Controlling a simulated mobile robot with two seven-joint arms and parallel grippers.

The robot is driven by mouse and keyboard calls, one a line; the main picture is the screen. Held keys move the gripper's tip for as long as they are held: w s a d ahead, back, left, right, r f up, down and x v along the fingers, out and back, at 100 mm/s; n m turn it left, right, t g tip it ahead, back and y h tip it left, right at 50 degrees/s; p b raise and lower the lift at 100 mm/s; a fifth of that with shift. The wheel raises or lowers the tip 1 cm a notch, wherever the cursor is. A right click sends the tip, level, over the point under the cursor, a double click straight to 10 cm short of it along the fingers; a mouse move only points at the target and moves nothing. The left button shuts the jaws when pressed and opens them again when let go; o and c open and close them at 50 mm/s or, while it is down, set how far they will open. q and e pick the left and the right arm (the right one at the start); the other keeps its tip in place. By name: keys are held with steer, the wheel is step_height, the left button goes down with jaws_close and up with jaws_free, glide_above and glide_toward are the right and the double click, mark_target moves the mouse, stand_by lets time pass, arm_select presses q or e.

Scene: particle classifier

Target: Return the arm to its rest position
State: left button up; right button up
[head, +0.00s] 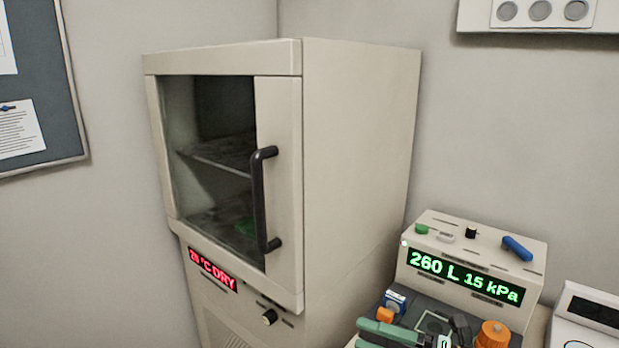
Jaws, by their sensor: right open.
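My right gripper (374,337) shows only in part at the bottom edge of the head view, in front of the lower left of the instrument with the green display. Its greenish fingers are apart, and I see nothing held between them. Most of my right arm is out of the picture. My left gripper is not in view.
A beige drying cabinet (355,150) with a glass door, dark handle (264,200) and red display stands left of centre; its door looks shut. The instrument (475,252) carries small coloured parts. Another device (590,315) stands at right. A noticeboard (45,80) hangs at left.

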steer(key=s+d+f+m+t+h, duration=0.25)
steer(key=f+m+t+h, duration=0.2)
steer(key=f+m, duration=0.5)
steer(key=s+d+f+m+t+h, duration=0.3)
steer(key=f+m+h, duration=0.35)
steer(key=m, duration=0.65)
steer(key=s+f+m+g+h, duration=0.3)
steer(key=s+f+m+g, duration=0.3)
steer(key=s+f, duration=0.7)
steer(key=s+m, duration=0.2)
steer(key=s, duration=0.1)
steer(key=shift+s+f, duration=0.2)
steer(key=shift+f, duration=0.2)
stand_by(3.8)
